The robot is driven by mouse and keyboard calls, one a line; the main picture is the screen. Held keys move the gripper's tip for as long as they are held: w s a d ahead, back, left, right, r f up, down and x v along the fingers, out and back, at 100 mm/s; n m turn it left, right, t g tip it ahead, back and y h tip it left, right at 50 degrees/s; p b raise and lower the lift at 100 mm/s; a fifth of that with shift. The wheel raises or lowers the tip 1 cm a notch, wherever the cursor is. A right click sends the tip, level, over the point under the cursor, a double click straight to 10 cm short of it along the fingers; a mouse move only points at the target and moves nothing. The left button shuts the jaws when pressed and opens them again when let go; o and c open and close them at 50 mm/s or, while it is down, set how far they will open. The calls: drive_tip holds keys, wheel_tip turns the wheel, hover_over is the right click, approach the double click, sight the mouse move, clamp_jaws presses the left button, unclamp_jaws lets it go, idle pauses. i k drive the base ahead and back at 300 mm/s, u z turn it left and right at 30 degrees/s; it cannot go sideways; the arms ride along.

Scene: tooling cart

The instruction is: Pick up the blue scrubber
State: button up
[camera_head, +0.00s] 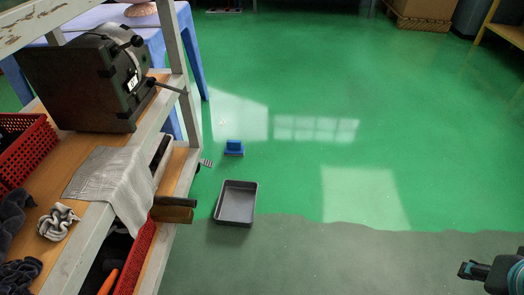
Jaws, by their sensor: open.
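The blue scrubber (234,147) sits on the green floor near the middle of the head view. It looks like a small blue block with a raised handle on top, and nothing touches it. My gripper (466,269) is at the lower right edge of the view, partly cut off. It is open and holds nothing that I can see. It is far from the scrubber, to the right and nearer to me.
A grey tray (219,219) lies on the floor just in front of the scrubber. A shelved cart (88,230) fills the left side, holding a dark machine (88,85), a grey cloth (112,180) and red baskets (24,148). The floor right of the tray is clear.

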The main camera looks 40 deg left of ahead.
sight(234, 147)
drive_tip(key=u, duration=0.15)
drive_tip(key=i, duration=1.45)
drive_tip(key=u, duration=0.9)
drive_tip(key=i, duration=1.4)
drive_tip(key=u, duration=1.6)
drive_tip(key=i, duration=0.45)
drive_tip(key=u, duration=0.3)
